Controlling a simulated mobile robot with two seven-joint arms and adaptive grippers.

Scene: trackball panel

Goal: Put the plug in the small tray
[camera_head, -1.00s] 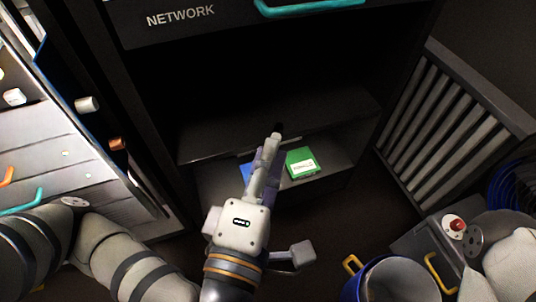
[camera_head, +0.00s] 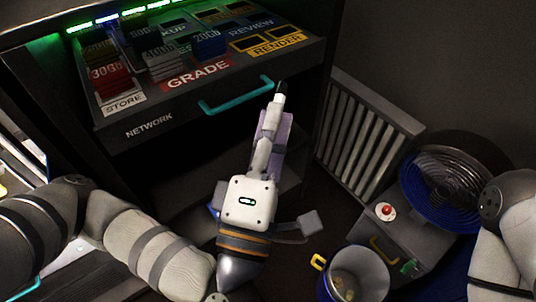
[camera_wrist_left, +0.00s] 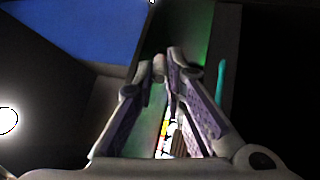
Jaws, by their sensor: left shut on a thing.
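My left gripper (camera_head: 280,95) reaches up from the lower middle of the head view, in front of the dark cabinet. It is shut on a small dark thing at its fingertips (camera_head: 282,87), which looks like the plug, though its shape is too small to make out. In the left wrist view the two purple-lined fingers (camera_wrist_left: 170,68) converge, and the held thing is not clear between them. I cannot pick out the small tray for certain. My right gripper is out of view.
The cabinet's pulled-out drawer, labelled NETWORK (camera_head: 150,125), holds red, grey and blue blocks and has a teal handle (camera_head: 238,98). A slatted grey panel (camera_head: 360,135) stands right. A blue mug-like bucket (camera_head: 358,272) and a grey box with a red button (camera_head: 386,211) lie lower right.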

